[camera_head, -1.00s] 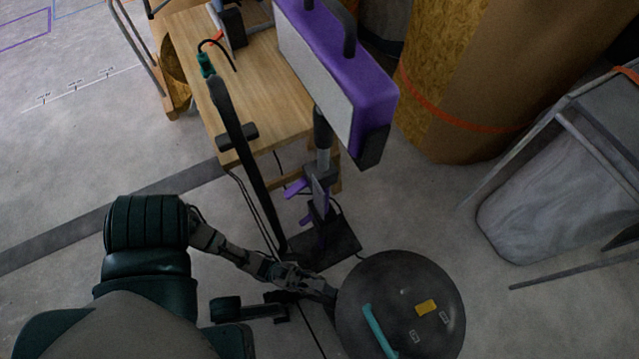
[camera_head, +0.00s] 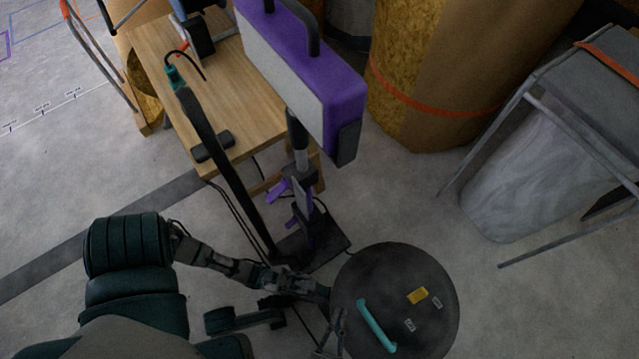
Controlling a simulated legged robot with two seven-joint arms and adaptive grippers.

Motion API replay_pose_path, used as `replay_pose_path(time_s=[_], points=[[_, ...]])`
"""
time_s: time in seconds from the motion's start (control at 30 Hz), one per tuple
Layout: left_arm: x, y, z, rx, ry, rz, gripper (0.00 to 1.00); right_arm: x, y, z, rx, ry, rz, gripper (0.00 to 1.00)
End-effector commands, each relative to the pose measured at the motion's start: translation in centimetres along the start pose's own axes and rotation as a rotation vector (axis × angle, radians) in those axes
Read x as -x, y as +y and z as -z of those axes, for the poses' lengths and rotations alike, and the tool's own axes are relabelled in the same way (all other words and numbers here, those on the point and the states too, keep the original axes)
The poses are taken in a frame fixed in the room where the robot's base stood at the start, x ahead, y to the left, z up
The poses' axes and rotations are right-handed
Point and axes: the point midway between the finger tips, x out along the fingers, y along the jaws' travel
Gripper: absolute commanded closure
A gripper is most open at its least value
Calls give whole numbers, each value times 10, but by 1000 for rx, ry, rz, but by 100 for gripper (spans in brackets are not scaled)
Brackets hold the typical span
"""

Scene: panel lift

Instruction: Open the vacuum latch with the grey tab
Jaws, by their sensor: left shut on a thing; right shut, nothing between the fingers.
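My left gripper (camera_head: 322,292) is at the disc's upper left edge, shut on what appears to be that edge; the fingers are small and dark there. My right gripper (camera_head: 337,322) is just below it, shut and empty, beside the disc's left edge. I cannot make out a grey tab or a vacuum latch; they may be hidden by the grippers or too small.
A purple and white panel device (camera_head: 310,85) stands on a dark post behind the disc. A wooden table (camera_head: 245,105) is at the upper left, a large strapped roll (camera_head: 440,80) at the upper right, and a grey bag in a metal frame (camera_head: 520,185) at the right.

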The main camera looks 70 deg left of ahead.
Motion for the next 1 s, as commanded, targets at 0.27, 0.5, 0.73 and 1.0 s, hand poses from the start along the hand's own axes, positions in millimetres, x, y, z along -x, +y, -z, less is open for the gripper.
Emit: replay_pose_path(time_s=[0.27, 0.5, 0.73, 1.0], points=[[2, -1, 2, -1, 3, 1, 100, 37, -21, -93, -712, -208, 149, 100], [2, -1, 2, -1, 3, 1, 100, 47, -28, -109, -935, -250, 185, 100], [1, -1, 2, -1, 4, 1, 100, 15, -37, -113, -944, -248, 187, 100], [1, -1, 2, -1, 4, 1, 100, -29, -49, -119, -943, -248, 185, 100]])
